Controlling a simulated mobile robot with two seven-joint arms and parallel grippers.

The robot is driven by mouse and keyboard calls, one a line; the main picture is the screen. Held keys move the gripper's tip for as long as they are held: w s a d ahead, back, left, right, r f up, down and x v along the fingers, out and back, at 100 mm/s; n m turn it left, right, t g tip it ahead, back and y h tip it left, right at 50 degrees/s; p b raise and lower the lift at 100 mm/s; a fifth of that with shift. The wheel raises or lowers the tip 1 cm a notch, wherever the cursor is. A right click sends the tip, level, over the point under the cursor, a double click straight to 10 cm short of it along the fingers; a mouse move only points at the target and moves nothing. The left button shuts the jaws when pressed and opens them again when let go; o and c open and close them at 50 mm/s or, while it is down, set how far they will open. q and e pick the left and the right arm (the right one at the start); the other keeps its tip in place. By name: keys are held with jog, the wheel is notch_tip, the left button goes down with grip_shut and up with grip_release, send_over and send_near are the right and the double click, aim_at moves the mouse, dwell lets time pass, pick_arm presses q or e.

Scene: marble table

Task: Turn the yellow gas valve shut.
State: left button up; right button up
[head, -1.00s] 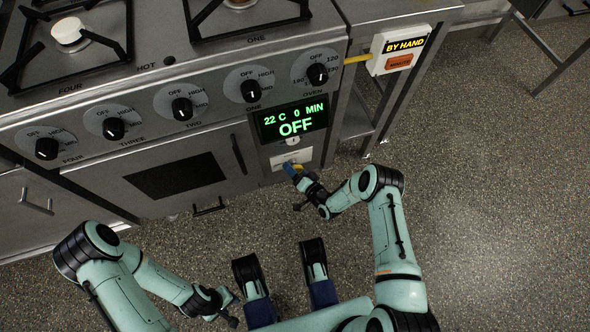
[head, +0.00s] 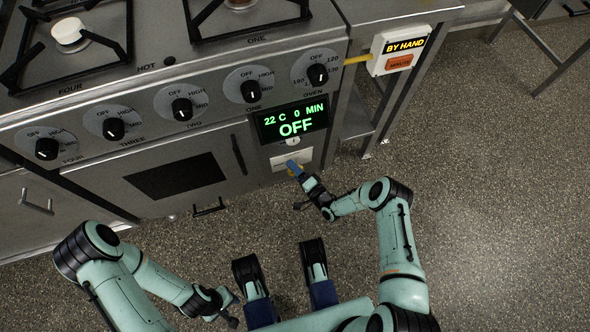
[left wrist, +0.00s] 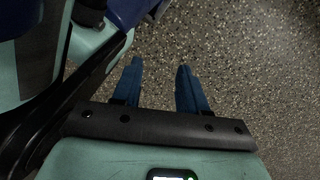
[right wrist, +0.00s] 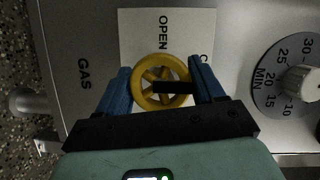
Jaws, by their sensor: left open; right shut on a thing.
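The yellow gas valve (right wrist: 141,92) is a spoked wheel with a black bar reaching from its centre to the right in the right wrist view. It sits on a pale plate (right wrist: 130,30) lettered OPEN above the wheel; a second word beginning with C is mostly hidden by a finger. My right gripper (right wrist: 160,84) is shut on the wheel, one blue finger on each side. In the head view my right gripper (head: 295,168) is at the panel below the display, mostly covering the valve. My left gripper (left wrist: 160,75) is open and empty above the floor, seen also in the head view (head: 236,308).
A MIN timer knob (right wrist: 300,82) is right of the valve in the right wrist view. The oven display (head: 292,122) reads OFF. A BY HAND box (head: 398,50) is on the right. The speckled floor (head: 480,200) is clear at the right.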

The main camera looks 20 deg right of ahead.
jog(key=shift+a, duration=0.15)
jog(key=o, duration=1)
jog(key=shift+s+d, duration=0.25)
jog(key=shift+s, duration=0.05)
pick_arm(q)
jog(key=w+r+t+p, duration=0.2)
jog(key=w+r+p, duration=0.1)
jog(key=w, duration=0.4)
jog(key=shift+d+r+m+p, duration=0.3)
jog(key=shift+d+r, duration=0.15)
jog(key=shift+r, duration=0.05)
pick_arm(e)
jog(key=v, duration=1.2)
jog(key=shift+s, duration=0.3)
pick_arm(q)
jog(key=shift+r, duration=0.1)
pick_arm(e)
jog(key=shift+d+r, duration=0.1)
